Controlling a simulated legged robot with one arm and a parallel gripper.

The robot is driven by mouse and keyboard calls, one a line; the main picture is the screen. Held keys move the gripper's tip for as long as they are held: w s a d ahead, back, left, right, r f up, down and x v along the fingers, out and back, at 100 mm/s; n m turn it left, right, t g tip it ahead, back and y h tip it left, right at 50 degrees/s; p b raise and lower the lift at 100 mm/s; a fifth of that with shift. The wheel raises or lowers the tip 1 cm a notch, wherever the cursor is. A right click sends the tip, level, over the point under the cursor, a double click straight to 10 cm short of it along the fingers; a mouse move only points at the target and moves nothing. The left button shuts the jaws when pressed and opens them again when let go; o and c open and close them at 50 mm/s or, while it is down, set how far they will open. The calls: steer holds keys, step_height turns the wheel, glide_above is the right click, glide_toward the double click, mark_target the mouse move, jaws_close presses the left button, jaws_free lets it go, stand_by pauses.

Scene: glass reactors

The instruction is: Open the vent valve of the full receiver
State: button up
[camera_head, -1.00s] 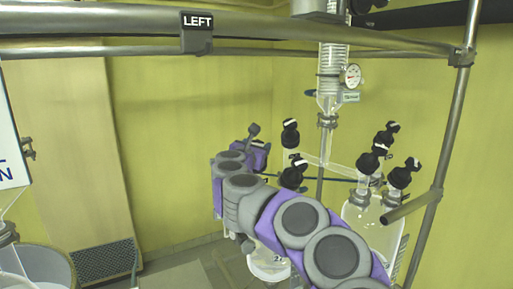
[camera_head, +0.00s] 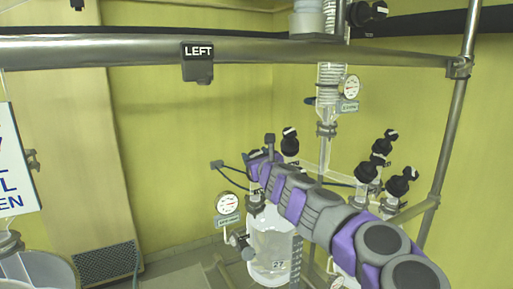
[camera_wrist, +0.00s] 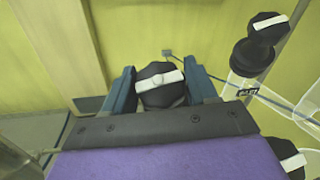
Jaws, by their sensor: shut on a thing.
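My gripper (camera_wrist: 161,92) has its two blue-grey fingers on either side of a black valve knob (camera_wrist: 161,85) with a white bar, and is shut on it. The white bar lies nearly level across the picture, slightly tilted. In the head view my gripper (camera_head: 259,160) is above a glass receiver (camera_head: 271,246) marked 27, and the held knob cannot be made out clearly. The receiver is clear glass, and its fill level is hard to tell. A second receiver at the right is mostly hidden behind my arm.
Another black knob (camera_wrist: 263,38) stands right of my gripper on a glass neck. In the head view, several black knobs (camera_head: 383,165) top the right-hand glassware. A pressure gauge (camera_head: 227,204) stands left of the receiver. A metal rail (camera_head: 120,50) marked LEFT crosses above.

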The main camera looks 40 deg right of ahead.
steer(key=n+y+p, duration=0.2)
steer(key=p, duration=0.2)
steer(key=n+y+p, duration=0.2)
steer(key=p, duration=0.2)
steer(key=shift+d+r, duration=0.15)
steer(key=shift+r, duration=0.25)
steer(key=n+g+y+p, duration=0.1)
steer(key=n+y+p, duration=0.1)
steer(key=p, duration=0.2)
steer(key=n+g+y+p, duration=0.1)
steer(key=n+y+p, duration=0.2)
steer(key=shift+f+n+p, duration=0.1)
steer(key=shift+n+p, duration=0.2)
steer(key=shift+p, duration=0.1)
steer(key=n+g+y+p, duration=0.4)
steer(key=n+p, duration=0.1)
steer(key=shift+f, duration=0.15)
steer(key=n+g+y+p, duration=0.1)
steer(key=n+g+p, duration=0.2)
steer(key=p, duration=0.2)
steer(key=shift+n+g, duration=0.3)
steer(key=shift+n, duration=0.1)
steer(key=shift+n+g, duration=0.5)
steer(key=shift+g, duration=0.1)
steer(key=shift+f+n+g, duration=0.1)
steer(key=shift+n+g, duration=0.2)
steer(key=shift+g, duration=0.1)
